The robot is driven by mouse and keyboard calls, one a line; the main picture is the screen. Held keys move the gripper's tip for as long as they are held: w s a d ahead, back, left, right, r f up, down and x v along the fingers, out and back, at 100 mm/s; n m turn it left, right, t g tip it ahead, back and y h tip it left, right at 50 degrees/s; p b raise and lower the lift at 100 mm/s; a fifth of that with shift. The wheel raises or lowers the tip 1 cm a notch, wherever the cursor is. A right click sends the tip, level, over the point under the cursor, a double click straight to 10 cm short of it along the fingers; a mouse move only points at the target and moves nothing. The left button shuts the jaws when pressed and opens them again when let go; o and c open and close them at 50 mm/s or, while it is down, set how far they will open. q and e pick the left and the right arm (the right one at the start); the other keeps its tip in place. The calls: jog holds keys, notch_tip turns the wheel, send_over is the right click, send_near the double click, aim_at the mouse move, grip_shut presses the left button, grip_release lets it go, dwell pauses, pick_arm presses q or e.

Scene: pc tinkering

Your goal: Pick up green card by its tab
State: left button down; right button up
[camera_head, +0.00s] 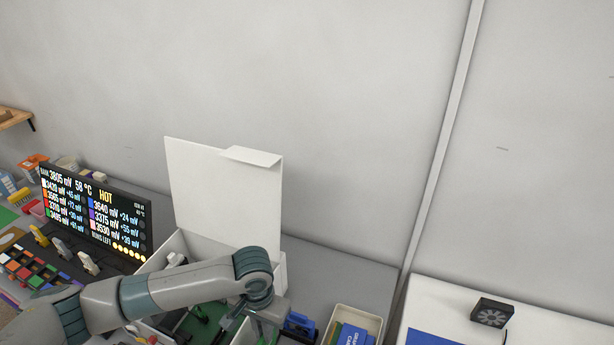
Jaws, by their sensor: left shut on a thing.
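My left arm reaches in from the left, and its gripper (262,327) points down at the right side of an open white box (222,190) with its lid raised. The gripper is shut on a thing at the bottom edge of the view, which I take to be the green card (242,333). A green surface shows just beside the fingers. The fingertips, the tab and most of the card are hidden by the gripper or cut off by the frame. More green and dark parts (200,325) lie inside the box. My right gripper is not in view.
A black display panel (97,213) with coloured readings stands left of the box. A cream tray (353,322) with blue items and a small blue part (299,325) are to the right. A black fan (491,311) sits on a white surface at far right. A wall stands behind.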

pick_arm(q)
notch_tip(320, 180, up, 2)
jog(key=shift+p, duration=0.8)
jog(key=shift+r, duration=2.6)
jog(key=shift+s, duration=0.1)
